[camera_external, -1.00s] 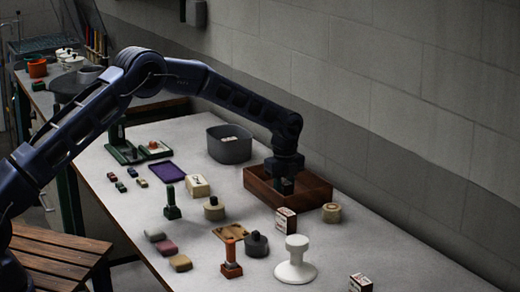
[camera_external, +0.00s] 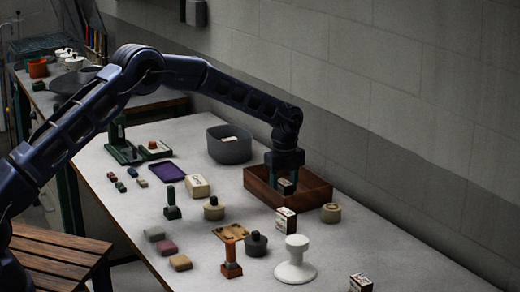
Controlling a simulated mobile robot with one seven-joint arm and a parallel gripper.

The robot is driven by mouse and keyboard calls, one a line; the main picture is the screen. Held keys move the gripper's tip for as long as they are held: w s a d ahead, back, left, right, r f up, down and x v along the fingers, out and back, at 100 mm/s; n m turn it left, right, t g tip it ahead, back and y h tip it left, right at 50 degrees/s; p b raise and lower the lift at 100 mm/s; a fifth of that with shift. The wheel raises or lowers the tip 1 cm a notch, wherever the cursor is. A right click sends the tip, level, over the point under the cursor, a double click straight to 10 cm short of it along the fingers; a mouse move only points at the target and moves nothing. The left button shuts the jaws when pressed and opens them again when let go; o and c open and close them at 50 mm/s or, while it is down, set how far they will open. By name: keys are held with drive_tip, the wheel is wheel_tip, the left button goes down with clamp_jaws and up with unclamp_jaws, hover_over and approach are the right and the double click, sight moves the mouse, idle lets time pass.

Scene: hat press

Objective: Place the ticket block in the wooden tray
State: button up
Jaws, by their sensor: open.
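The wooden tray (camera_external: 321,195) is a reddish-brown open box toward the back of the table. My gripper (camera_external: 286,179) points down over the left part of the tray. It is open, with its fingers around a small dark-and-white block (camera_external: 286,188), which seems to be the ticket block. The block is low inside the tray, partly hidden by the fingers and the front wall. I cannot tell whether the fingers still touch it.
A similar labelled box (camera_external: 286,221) stands just in front of the tray, and a round tan tin (camera_external: 331,213) is at its right corner. A grey tub (camera_external: 229,145) stands behind left. A white stand (camera_external: 296,261) and several stamps occupy the front.

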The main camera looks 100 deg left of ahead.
sight(284, 182)
wheel_tip(284, 182, up, 10)
drive_tip(key=shift+r, duration=0.15)
idle(0.3)
